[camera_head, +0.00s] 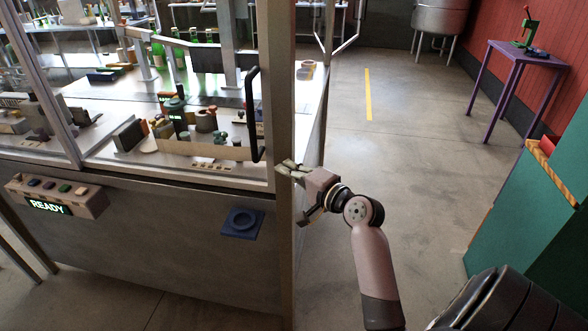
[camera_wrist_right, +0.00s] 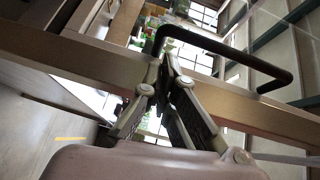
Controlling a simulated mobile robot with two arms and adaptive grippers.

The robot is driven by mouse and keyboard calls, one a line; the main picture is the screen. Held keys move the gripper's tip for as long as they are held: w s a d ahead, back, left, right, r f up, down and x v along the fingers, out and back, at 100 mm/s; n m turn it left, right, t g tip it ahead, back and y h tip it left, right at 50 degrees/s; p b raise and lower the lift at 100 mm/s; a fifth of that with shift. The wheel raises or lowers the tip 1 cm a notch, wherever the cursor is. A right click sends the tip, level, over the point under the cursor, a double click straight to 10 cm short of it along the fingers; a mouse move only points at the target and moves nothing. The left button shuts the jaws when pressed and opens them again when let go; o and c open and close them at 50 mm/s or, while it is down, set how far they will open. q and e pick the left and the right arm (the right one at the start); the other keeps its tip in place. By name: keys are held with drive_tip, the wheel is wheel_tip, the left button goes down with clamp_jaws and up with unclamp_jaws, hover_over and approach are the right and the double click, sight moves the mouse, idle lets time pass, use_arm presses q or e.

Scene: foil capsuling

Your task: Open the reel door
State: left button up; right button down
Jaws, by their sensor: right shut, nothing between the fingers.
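The machine's clear door has a metal frame post (camera_head: 279,120) with a black bar handle (camera_head: 253,115) on its front. In the right wrist view the handle (camera_wrist_right: 225,45) spans the upper middle, mounted on the door frame (camera_wrist_right: 70,52). My right gripper (camera_head: 283,166) is beside the lower end of the post, below and right of the handle. Its fingers (camera_wrist_right: 170,58) are shut and empty, with the tips by one end of the handle in the wrist view. I cannot tell whether they touch the handle or frame. My left gripper is not in view.
A control box (camera_head: 57,195) with buttons and a READY display is on the machine's lower front. A purple table (camera_head: 520,52) and a green cabinet (camera_head: 515,215) stand to the right. Open floor (camera_head: 420,140) lies between.

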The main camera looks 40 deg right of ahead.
drive_tip(key=w, duration=0.3)
drive_tip(key=w+p, duration=0.1)
drive_tip(key=w, duration=0.1)
drive_tip(key=shift+w+a+f, duration=0.2)
drive_tip(key=shift+w+f, duration=0.1)
